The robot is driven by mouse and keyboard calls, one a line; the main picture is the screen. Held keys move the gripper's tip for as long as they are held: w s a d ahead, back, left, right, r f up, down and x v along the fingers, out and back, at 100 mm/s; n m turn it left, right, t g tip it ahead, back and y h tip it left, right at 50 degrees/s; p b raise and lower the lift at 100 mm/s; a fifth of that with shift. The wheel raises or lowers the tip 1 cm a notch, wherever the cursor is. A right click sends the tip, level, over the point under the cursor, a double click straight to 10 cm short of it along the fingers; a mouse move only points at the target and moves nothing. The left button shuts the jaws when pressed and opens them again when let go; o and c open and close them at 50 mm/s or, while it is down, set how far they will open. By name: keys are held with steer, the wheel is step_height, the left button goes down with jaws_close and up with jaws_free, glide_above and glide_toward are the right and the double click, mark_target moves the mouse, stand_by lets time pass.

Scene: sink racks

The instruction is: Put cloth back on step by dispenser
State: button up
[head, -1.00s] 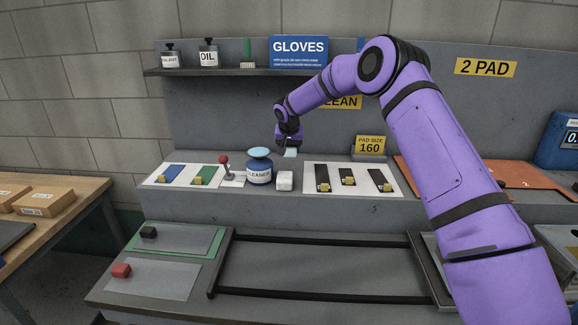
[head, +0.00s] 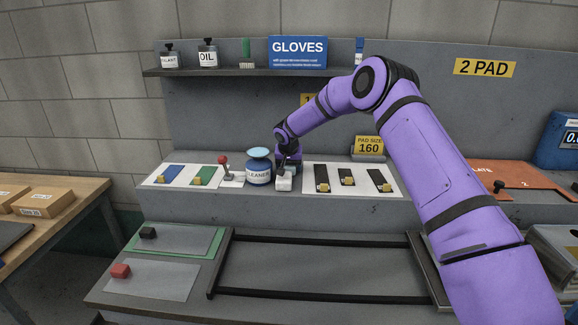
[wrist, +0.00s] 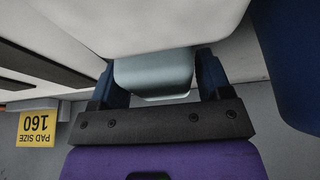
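A small pale blue piece (wrist: 155,73), which I take for the cloth, sits between my gripper's dark blue fingers in the wrist view, with a finger at each side. My gripper (head: 287,164) is low over the step (head: 380,210), right of the blue cleaner dispenser (head: 258,172). A white block (head: 284,184) stands on the step just in front of my gripper. It fills the top of the wrist view (wrist: 150,20), meeting the pale blue piece. My gripper mostly hides that piece in the head view, and I cannot tell whether it touches the step.
A red-knobbed lever (head: 224,163) stands left of the dispenser. A white panel with black slots (head: 352,190) lies close on the right. The yellow pad size sign (head: 369,145) stands behind it. A shelf (head: 240,72) with bottles and a gloves box hangs above.

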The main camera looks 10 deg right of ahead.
steer(key=shift+o, duration=0.7)
steer(key=shift+r, duration=0.3)
steer(key=v, duration=1.2)
